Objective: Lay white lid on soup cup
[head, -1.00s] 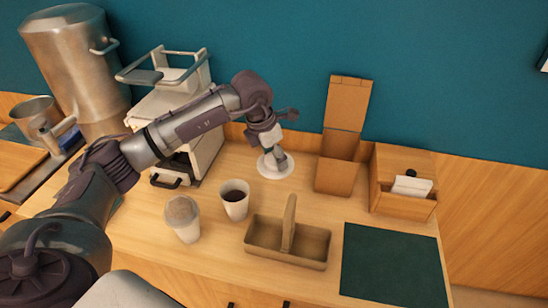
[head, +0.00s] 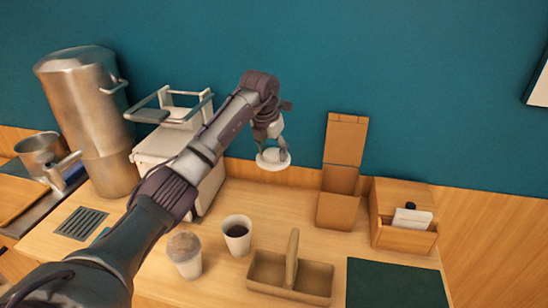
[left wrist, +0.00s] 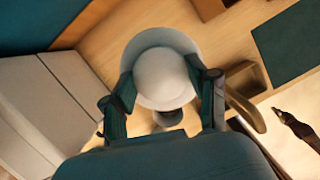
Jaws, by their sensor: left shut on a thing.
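My left gripper (head: 271,149) is shut on the white lid (head: 274,163), a round disc held in the air above the back of the counter. In the left wrist view the lid (left wrist: 165,76) sits between the two fingers. The soup cup (head: 238,242), white and open with dark contents, stands upright on the counter, nearer and to the left of the lid. The lid and cup are apart.
A lidded cup (head: 186,264) stands beside the soup cup. A tan handled carrier (head: 285,284) is to the right, near a dark green mat (head: 395,285). A cardboard box (head: 337,208), wooden box (head: 388,233), white machine (head: 162,147) and metal urn (head: 92,120) line the back.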

